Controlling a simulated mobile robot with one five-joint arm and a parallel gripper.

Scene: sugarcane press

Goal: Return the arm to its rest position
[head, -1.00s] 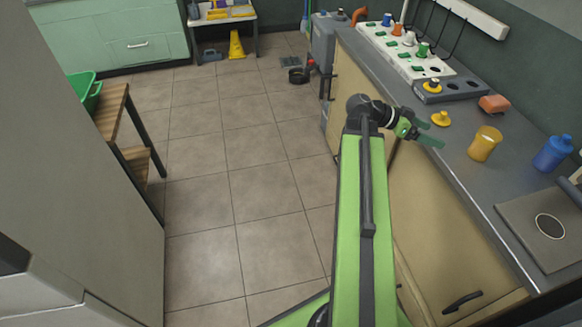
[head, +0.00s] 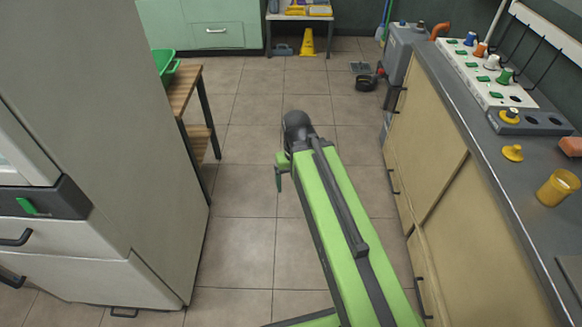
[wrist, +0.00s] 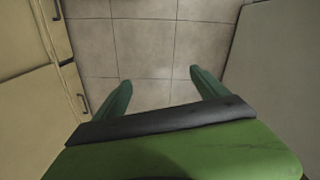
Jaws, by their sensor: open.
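My green arm stretches forward over the tiled floor in the head view. My gripper shows at its far end, mostly hidden behind the arm, with a dark green finger (head: 278,179) hanging down. In the wrist view my gripper (wrist: 160,92) is open and empty, with its two dark green fingers apart above the floor tiles (wrist: 145,45). It touches nothing. Cabinet fronts (wrist: 35,90) lie to its left and a plain grey surface (wrist: 280,80) to its right.
The counter (head: 480,140) on the right bears a yellow cup (head: 558,188), a yellow knobbed lid (head: 512,153) and a white rack (head: 490,72). A grey cabinet (head: 150,160) and a wooden stand (head: 188,95) are on the left. The floor (head: 245,230) between them is clear.

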